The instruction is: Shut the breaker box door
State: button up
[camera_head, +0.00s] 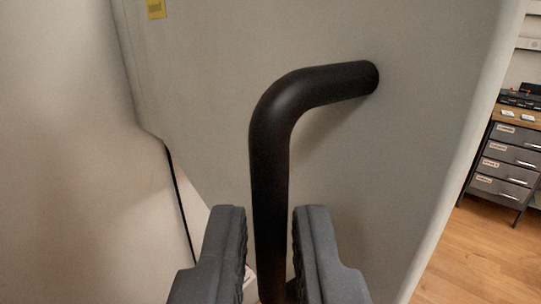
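The breaker box door (400,150) is a light grey panel that fills the middle of the view. It stands at an angle to the pale surface on the left. A black bent bar handle (272,150) joins the door at its upper right end and runs down out of the frame. My gripper (270,212) is at the bottom, its two dark grey ribbed fingers on either side of the handle's vertical part. Gaps show between the fingers and the bar, so the gripper is open around it. The handle's lower end is hidden.
A pale, smooth surface (65,150) fills the left side. To the right, beyond the door's edge, a grey drawer cabinet (508,160) stands on a wooden floor (480,255). Bare floor shows at the lower right.

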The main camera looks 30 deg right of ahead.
jog(key=shift+x, duration=1.3)
jog(key=shift+s, duration=0.1)
grip_shut()
jog(key=shift+d, duration=0.1)
